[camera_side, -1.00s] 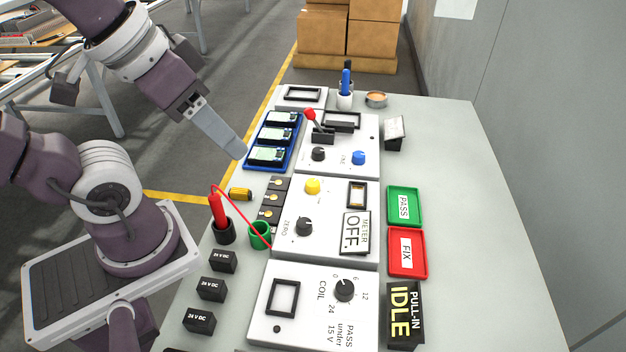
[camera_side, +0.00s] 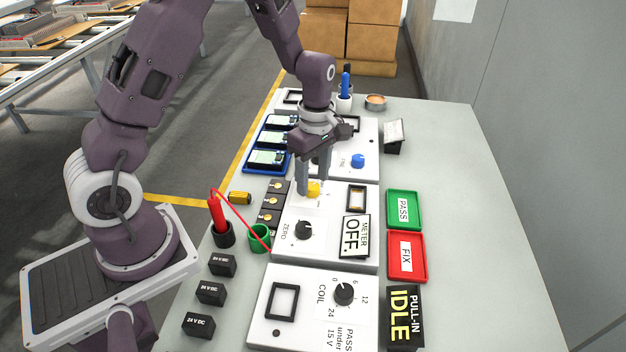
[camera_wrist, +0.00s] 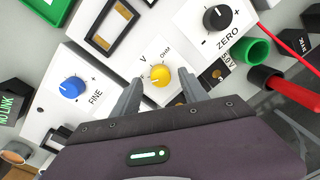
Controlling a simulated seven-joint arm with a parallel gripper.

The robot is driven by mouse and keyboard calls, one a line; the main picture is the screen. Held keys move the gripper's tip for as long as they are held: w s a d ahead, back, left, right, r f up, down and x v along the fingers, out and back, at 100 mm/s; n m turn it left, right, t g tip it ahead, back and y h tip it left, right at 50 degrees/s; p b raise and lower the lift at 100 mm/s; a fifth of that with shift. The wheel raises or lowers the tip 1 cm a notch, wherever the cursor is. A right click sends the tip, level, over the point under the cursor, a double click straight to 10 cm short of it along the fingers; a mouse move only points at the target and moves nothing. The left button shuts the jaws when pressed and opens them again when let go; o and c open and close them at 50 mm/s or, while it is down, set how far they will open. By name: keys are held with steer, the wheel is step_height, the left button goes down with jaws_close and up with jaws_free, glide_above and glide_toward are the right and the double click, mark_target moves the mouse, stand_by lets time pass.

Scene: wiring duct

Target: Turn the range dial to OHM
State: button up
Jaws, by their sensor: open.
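The range dial is a yellow knob (camera_wrist: 160,76) on a white panel, with a "V" label (camera_wrist: 144,59) and an "OHM" label (camera_wrist: 165,52) printed beside it in the wrist view. I cannot tell for certain which label its mark points at. In the side view the yellow dial (camera_side: 314,190) is partly hidden by my fingers. My gripper (camera_side: 309,188) is open and points down at the dial. In the wrist view my gripper's fingers (camera_wrist: 163,84) stand on either side of the dial, with gaps showing. The meter sign (camera_side: 354,234) reads "OFF".
A black ZERO knob (camera_side: 304,230) and a blue FINE knob (camera_side: 358,160) flank the dial on the panels. A red probe (camera_side: 217,212) with a red lead stands in a black cup at left. Green PASS (camera_side: 404,208) and red FIX (camera_side: 406,255) trays lie at right.

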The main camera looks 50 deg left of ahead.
steer(key=shift+f, duration=0.6)
jaws_close()
steer(key=shift+m, duration=0.3)
steer(key=m, duration=0.5)
steer(key=shift+s+m, duration=0.1)
steer(key=shift+m, duration=0.2)
steer(key=m, duration=0.5)
steer(key=shift+m+y, duration=0.3)
steer(key=m, duration=0.6)
steer(key=shift+t, duration=0.3)
steer(key=m, duration=0.5)
steer(key=shift+m, duration=0.7)
